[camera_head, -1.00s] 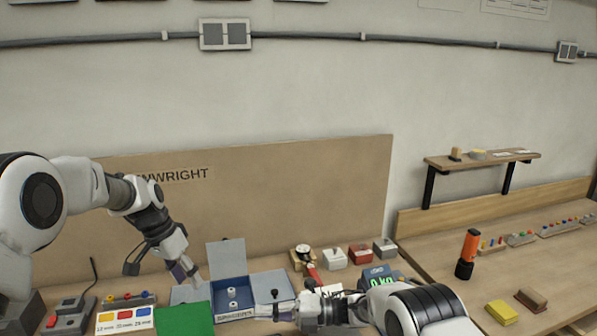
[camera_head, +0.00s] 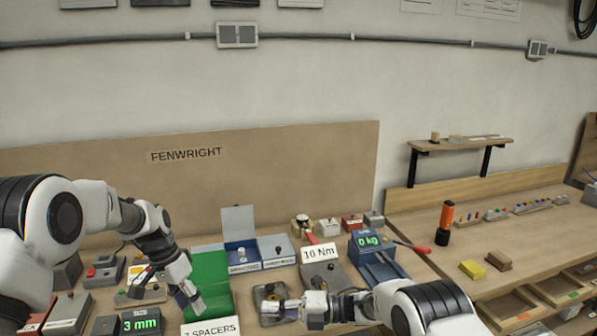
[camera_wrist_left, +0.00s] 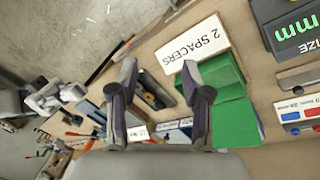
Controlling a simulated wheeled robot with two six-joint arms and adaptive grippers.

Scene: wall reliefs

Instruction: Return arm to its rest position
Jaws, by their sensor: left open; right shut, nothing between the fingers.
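My left gripper (camera_head: 188,298) is open and empty, beside and in front of the green box (camera_head: 216,300) at the front of the bench. In the left wrist view, its two fingers (camera_wrist_left: 160,95) stand apart, with the green box (camera_wrist_left: 228,72) behind and beside the right finger. My right gripper (camera_head: 280,310) is shut with nothing visible in it, low over the bench near a small grey fixture (camera_head: 270,291). My right arm reaches in from the lower right.
A "2 SPACERS" sign (camera_head: 210,329) fronts the green box. A blue box (camera_head: 241,257) with a raised lid, a "10 Nm" unit (camera_head: 322,272) and a blue scale (camera_head: 372,262) reading 0 kg stand nearby. A "3 mm" display (camera_head: 141,323) is at left. The right bench (camera_head: 440,260) has free room.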

